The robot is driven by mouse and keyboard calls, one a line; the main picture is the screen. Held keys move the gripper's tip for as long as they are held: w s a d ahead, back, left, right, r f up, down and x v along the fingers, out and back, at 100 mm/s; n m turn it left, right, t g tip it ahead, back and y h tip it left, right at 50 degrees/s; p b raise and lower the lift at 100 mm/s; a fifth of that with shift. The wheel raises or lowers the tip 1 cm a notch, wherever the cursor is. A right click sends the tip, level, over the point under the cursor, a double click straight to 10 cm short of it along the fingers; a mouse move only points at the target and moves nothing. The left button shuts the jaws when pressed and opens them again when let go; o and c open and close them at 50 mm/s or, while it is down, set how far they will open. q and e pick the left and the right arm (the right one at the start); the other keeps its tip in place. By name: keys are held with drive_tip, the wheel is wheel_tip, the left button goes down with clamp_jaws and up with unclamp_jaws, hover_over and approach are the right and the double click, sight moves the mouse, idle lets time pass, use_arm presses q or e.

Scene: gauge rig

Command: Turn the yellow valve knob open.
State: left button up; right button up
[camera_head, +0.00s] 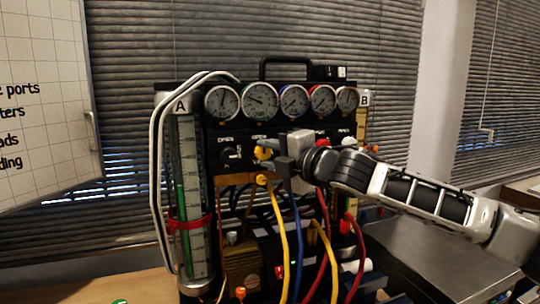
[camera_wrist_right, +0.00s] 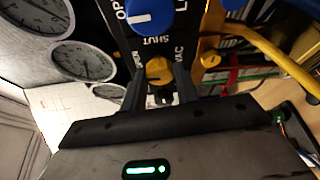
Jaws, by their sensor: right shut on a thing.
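The yellow valve knob (camera_head: 263,152) is on the black front panel of the gauge rig, below the row of round gauges. My right gripper (camera_head: 274,153) reaches in from the right and is shut on the knob. In the right wrist view, the yellow knob (camera_wrist_right: 158,69) shows between the two dark fingers (camera_wrist_right: 160,88) at their tips. The fingers hide part of the knob and the panel lettering around it. My left gripper is not in view.
Several gauges (camera_head: 293,99) line the panel top. A blue knob (camera_wrist_right: 149,16) sits close by in the right wrist view. Yellow, blue and red hoses hang below, including a yellow hose (camera_head: 280,230). A clear tube with a green column (camera_head: 190,200) stands at left.

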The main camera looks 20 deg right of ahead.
idle(0.5)
drive_tip(key=o, duration=1)
drive_tip(key=shift+c, duration=0.2)
drive_tip(key=b+v, duration=0.1)
drive_tip(key=v, duration=1.5)
drive_tip(key=shift+b, duration=0.35)
